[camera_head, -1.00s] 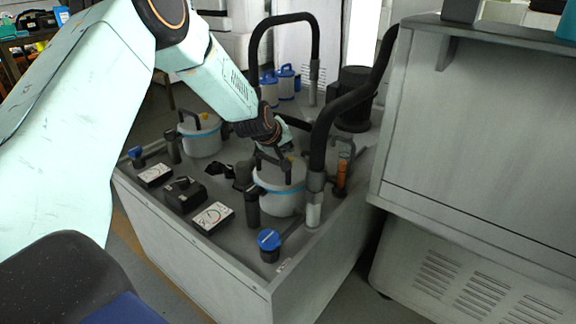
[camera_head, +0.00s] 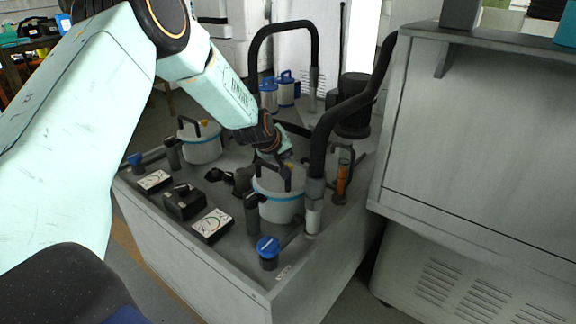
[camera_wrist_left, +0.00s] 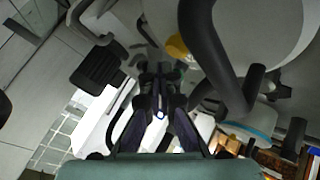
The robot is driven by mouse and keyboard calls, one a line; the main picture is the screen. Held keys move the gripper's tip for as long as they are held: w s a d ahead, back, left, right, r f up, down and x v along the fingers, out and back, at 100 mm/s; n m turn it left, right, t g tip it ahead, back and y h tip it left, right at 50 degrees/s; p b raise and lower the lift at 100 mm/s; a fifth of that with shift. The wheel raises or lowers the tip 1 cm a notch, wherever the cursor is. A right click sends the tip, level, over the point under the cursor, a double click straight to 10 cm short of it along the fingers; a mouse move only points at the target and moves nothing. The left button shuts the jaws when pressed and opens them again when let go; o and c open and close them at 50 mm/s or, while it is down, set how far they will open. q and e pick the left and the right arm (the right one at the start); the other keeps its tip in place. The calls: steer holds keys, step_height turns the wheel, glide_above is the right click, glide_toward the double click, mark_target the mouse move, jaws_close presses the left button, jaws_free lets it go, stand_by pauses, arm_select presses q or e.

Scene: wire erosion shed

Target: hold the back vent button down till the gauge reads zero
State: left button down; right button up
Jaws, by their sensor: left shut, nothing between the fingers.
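Two white pots with blue bands stand on a grey bench: one nearer (camera_head: 281,208), one farther left (camera_head: 203,149). Two white-faced gauges, (camera_head: 212,223) and (camera_head: 154,180), lie on the bench; their needles are too small to read. My left gripper (camera_head: 284,166) is shut and empty, pointing down over the lid of the nearer pot, by its dark handle. A small yellow knob, perhaps a vent button, shows beside the fingertips in the left wrist view (camera_wrist_left: 176,46). I cannot tell whether the fingers touch it. My right gripper is out of view.
A thick black hose (camera_head: 321,137) rises close right of my left gripper. Another black hose (camera_head: 284,24) arches behind. A blue-capped valve (camera_head: 268,246) stands at the bench's front corner. A grey cabinet (camera_head: 470,130) fills the right side.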

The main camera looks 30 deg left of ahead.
arm_select(q)
steer(key=shift+f, duration=0.2)
stand_by(0.3)
steer(key=shift+f+b, duration=0.25)
steer(key=shift+b, duration=0.15)
steer(key=shift+s+f+b, duration=0.1)
steer(key=shift+f+b, duration=0.45)
steer(key=shift+f, duration=0.1)
stand_by(1.8)
steer(key=shift+r, duration=0.1)
stand_by(1.1)
steer(key=shift+r+p, duration=0.85)
steer(key=shift+r, duration=0.1)
steer(key=shift+r+p, duration=0.25)
steer(key=shift+p, duration=0.05)
step_height(320, 180, up, 5)
steer(key=p, duration=0.4)
steer(key=shift+f, duration=0.2)
